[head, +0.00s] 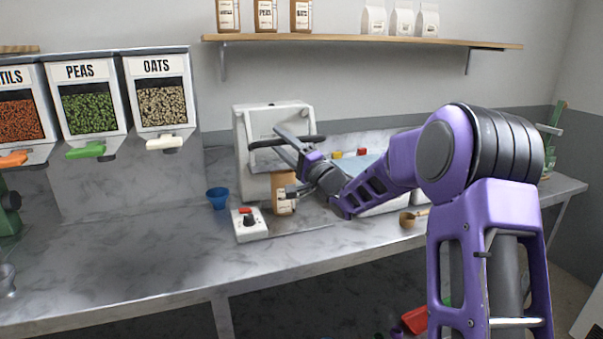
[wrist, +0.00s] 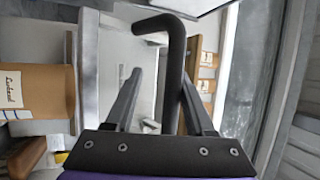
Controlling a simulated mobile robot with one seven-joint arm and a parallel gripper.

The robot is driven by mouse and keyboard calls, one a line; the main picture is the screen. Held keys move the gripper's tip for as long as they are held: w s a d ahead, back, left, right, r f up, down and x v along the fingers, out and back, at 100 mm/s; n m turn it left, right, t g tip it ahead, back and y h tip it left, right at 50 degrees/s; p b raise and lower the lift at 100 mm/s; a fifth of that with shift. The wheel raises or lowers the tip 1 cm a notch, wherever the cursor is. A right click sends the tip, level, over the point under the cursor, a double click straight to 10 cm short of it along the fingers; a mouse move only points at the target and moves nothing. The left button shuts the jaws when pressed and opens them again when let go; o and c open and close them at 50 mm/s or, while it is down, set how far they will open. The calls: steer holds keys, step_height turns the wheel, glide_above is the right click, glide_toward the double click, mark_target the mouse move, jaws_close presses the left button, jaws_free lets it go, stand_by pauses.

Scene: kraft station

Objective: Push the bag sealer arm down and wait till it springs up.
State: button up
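The bag sealer (head: 243,125) is a white machine standing on the marble counter. Its dark sealer arm (head: 262,143) sticks out in front at about the height of my gripper (head: 284,140). In the wrist view the arm's bent black bar (wrist: 175,65) runs between my fingers, closer to the right one; whether it touches is unclear. My fingers (wrist: 160,85) are apart. A brown kraft bag (head: 283,181) with a pale label stands upright in front of the sealer, below my gripper. A labelled brown bag also shows at the left in the wrist view (wrist: 40,92).
A white control box (head: 249,225) with a black knob and red switch sits in front of the sealer. A blue cup (head: 217,198) is to its left, a small wooden cup (head: 407,219) to the right. Dispensers (head: 90,100) hang at left.

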steer(key=shift+s+d+f, duration=1.35)
steer(key=shift+d+f, duration=0.35)
steer(key=shift+f, duration=0.7)
steer(key=shift+s+d+f, duration=1.4)
steer(key=shift+d+f, duration=0.3)
steer(key=shift+f, duration=0.7)
steer(key=shift+s+d+f, duration=1.35)
steer(key=shift+d+f, duration=0.35)
steer(key=shift+f, duration=0.7)
steer(key=v, duration=1.7)
steer(key=shift+s, duration=0.2)
steer(key=shift+f, duration=0.1)
